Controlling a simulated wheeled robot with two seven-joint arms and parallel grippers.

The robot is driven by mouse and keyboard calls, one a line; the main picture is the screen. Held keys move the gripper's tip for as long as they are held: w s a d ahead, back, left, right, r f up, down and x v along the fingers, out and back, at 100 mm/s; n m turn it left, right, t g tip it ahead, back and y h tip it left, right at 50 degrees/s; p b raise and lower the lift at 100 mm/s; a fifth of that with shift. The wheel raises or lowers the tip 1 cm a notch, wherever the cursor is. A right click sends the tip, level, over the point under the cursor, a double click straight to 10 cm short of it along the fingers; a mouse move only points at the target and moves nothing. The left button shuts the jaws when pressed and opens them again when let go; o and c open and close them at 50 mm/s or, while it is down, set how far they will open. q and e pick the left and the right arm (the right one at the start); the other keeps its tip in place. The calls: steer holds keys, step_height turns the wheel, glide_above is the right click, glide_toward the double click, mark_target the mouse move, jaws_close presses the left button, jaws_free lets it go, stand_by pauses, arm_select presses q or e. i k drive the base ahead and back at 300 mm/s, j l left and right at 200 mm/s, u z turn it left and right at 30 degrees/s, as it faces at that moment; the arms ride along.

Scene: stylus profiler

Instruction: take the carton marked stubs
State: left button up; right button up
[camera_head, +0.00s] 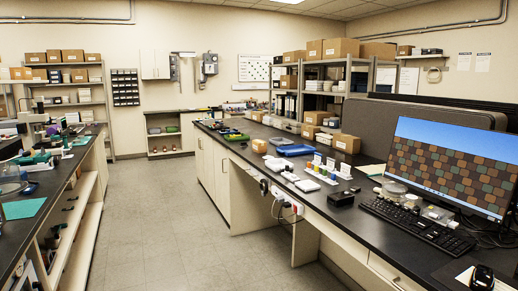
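Several small brown cartons stand on the right-hand bench. One carton (346,144) is nearest, against the grey divider. Another carton (310,131) and a carton behind it (315,117) stand further back. A small tan box (259,146) sits near the bench's left edge. More cartons (340,47) are on top of the metal shelving, and others (73,56) are on the far left shelves. Any lettering is too small to read, so I cannot tell which carton is marked stubs. Neither of my grippers is in view.
The right bench (340,220) carries a monitor (450,165), a keyboard (417,226), a blue tray (295,150) and small coloured items. The left bench (50,190) holds instruments. Cables and sockets hang at the right bench's front. The grey floor aisle (180,215) between the benches is clear.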

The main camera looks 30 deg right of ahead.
mark_target(259, 147)
steer(key=i+z, duration=0.25)
steer(key=i, duration=2.3)
steer(key=i+z, duration=0.35)
steer(key=i+j+z, duration=0.55)
steer(key=i+z, duration=0.15)
steer(key=i, duration=0.15)
steer(key=i+j+z, duration=0.45)
steer(key=z, duration=0.2)
steer(key=i+j+z, duration=0.1)
steer(key=j+z, duration=0.2)
steer(key=i+j+z, duration=0.15)
steer(key=j+z, duration=0.15)
steer(key=j, duration=0.15)
steer(key=j+z, duration=0.35)
steer(key=i, duration=0.05)
